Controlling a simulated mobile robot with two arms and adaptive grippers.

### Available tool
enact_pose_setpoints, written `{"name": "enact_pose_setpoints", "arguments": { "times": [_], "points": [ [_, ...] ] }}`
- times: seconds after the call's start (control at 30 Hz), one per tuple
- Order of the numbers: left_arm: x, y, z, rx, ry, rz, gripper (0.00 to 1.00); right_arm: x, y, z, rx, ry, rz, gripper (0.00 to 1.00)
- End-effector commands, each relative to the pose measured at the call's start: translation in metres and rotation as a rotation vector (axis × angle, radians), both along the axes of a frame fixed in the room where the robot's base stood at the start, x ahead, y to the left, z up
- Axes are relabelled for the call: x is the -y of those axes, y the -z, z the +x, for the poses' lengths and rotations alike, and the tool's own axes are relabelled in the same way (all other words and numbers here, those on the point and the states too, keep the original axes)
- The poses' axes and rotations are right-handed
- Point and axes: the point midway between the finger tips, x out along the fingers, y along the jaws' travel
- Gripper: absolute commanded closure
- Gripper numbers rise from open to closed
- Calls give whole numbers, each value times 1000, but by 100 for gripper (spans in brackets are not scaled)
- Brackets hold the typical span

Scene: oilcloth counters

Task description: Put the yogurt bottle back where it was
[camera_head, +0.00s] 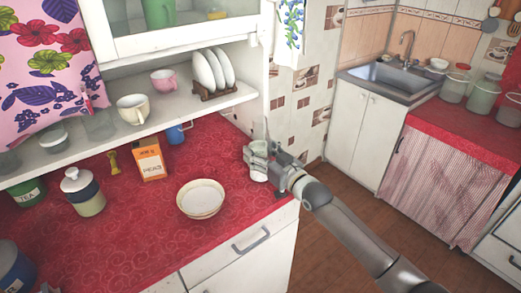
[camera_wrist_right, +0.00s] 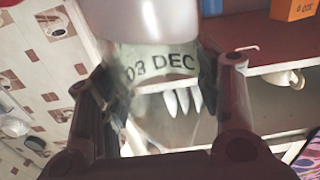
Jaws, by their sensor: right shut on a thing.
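The yogurt bottle (camera_head: 259,172) is pale and shows only in part in the head view, at the right end of the red counter. My right gripper (camera_head: 258,160) is shut on it and hides much of it. In the right wrist view the bottle (camera_wrist_right: 152,55) sits between the two fingers, with the dark print "03 DEC" on its pale band. I cannot tell whether its base touches the counter. My left gripper is not in view.
The red counter (camera_head: 135,220) carries a white bowl (camera_head: 200,198), an orange box (camera_head: 148,160), a lidded jar (camera_head: 82,190) and a blue mug (camera_head: 177,133). A white shelf (camera_head: 185,110) with cups and plates overhangs its back. Clear cloth lies between bowl and gripper.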

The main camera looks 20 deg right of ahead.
Motion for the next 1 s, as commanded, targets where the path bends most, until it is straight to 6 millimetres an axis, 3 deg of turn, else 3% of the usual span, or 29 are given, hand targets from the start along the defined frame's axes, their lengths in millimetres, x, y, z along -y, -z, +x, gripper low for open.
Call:
{"name": "enact_pose_setpoints", "arguments": {
  "times": [0.37, 0.4, 0.53, 1.0],
  "points": [
    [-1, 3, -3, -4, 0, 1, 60, 0, 3, 0, 5, 0, 2, 87],
    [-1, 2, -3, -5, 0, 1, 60, 0, 5, 0, 0, 0, 0, 38],
    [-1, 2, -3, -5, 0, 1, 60, 0, 4, 0, 0, 0, 0, 21],
    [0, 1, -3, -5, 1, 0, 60, 1, 2, -4, -1, 0, 0, 19]
  ]
}}
